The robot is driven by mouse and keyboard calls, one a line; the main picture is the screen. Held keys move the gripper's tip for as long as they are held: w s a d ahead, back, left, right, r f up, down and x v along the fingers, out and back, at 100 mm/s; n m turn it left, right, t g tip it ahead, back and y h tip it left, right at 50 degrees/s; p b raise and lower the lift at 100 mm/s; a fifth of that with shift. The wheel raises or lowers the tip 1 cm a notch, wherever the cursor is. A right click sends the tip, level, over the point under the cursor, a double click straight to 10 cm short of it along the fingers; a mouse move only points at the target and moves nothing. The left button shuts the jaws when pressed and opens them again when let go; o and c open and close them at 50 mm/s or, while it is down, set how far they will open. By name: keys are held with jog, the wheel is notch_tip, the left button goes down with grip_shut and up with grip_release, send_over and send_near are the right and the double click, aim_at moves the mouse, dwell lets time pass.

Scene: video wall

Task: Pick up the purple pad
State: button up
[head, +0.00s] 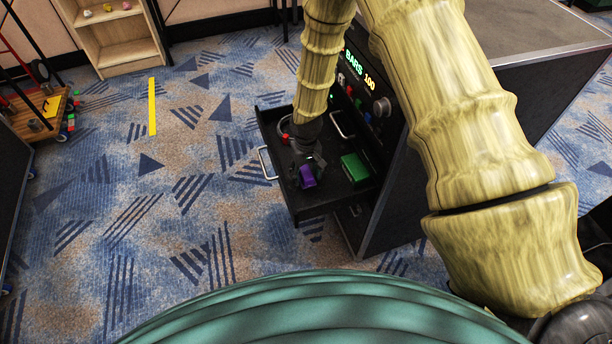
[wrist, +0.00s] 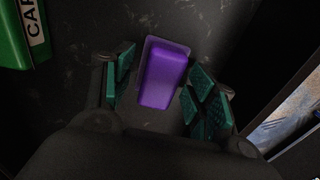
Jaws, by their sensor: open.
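The purple pad (head: 308,176) lies in an open black drawer (head: 311,206) of a dark cabinet. In the wrist view the pad (wrist: 164,74) is a rounded purple block, apart from the drawer walls. My gripper (head: 308,172) is down inside the drawer, over the pad. In the wrist view my gripper (wrist: 160,92) is open, with one green-padded finger on each side of the pad. Gaps show between the pad and both fingers. I cannot tell how deep the fingertips reach beside it.
A green box (head: 355,168) lies right of the pad in the drawer; in the wrist view it carries lettering. A red ring-shaped thing (head: 285,128) is near the drawer's far left. The drawer front has a metal handle (head: 266,163). Carpet left of the drawer is clear.

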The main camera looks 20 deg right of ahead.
aim_at(306, 172)
jog(key=c, duration=1.1)
jog(key=shift+r, duration=5.05)
